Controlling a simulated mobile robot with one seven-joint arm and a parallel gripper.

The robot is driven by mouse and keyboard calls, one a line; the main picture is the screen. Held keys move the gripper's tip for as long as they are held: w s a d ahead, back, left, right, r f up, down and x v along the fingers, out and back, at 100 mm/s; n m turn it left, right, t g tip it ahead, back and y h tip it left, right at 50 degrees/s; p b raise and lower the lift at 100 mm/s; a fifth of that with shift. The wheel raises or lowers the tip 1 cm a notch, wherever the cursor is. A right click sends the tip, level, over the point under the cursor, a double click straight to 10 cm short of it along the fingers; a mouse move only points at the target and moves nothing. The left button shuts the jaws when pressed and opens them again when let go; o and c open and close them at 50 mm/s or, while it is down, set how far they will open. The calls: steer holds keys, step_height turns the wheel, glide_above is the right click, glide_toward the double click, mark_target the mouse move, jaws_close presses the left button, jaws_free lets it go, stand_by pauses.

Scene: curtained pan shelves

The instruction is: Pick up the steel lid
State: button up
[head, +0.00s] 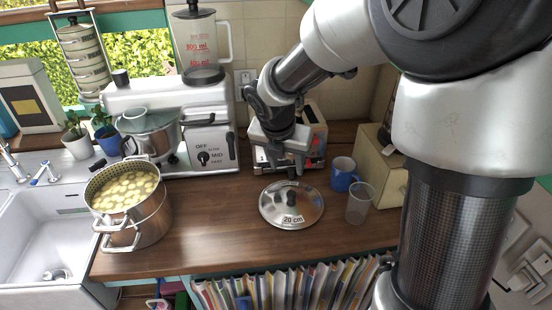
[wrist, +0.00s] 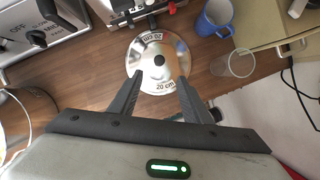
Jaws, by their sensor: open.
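The steel lid (head: 291,211) lies flat on the wooden counter, round and shiny, with a dark knob in its middle and a "20 cm" label. In the wrist view the lid (wrist: 172,49) shows beyond my fingers, its knob lying between the lines of the two fingertips. My gripper (head: 291,172) is open and empty, above the counter near the lid's far edge in the head view. In the wrist view my gripper (wrist: 159,88) shows two dark fingers spread apart. The exact height above the lid cannot be told.
A blue mug (head: 343,174) and a clear plastic cup (head: 359,204) stand right of the lid. A pot of potatoes (head: 140,221) stands at the left beside the sink (head: 40,240). A white mixer (head: 205,125) and a toaster (head: 318,139) stand behind. Counter left of the lid is clear.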

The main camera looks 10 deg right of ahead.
steer(key=b, duration=0.2)
glide_above(291, 194)
steer(key=s, duration=0.2)
steer(key=f, duration=1)
steer(key=shift+w+a+f, duration=0.2)
steer(key=shift+a+f, duration=0.2)
steer(key=x, duration=0.4)
steer(key=shift+s+a+f, duration=0.15)
steer(key=shift+s+f, duration=0.05)
steer(key=shift+s, duration=0.1)
steer(key=shift+w+f, duration=0.2)
steer(key=shift+f, duration=0.3)
jaws_close()
